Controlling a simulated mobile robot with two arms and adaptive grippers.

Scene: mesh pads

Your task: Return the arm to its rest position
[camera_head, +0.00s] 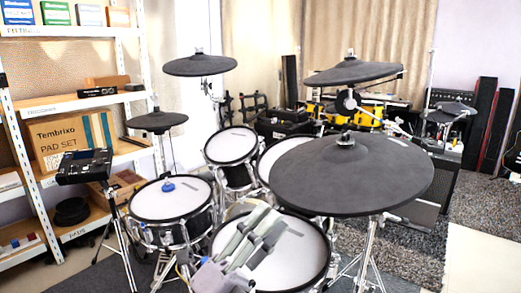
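My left gripper (268,222) is at the bottom centre of the head view, in front of and over the white head of the large front drum (302,258). Its two grey fingers point up and to the right, with a narrow gap between them, and I see nothing held there. I cannot tell whether it touches the drum. My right gripper is not in view.
A large dark cymbal pad (350,175) hangs close on the right. A snare-like drum (172,200) with a blue object (168,186) stands left. A drum module (84,166) and shelves (70,104) are farther left. Open floor (475,255) shows at right.

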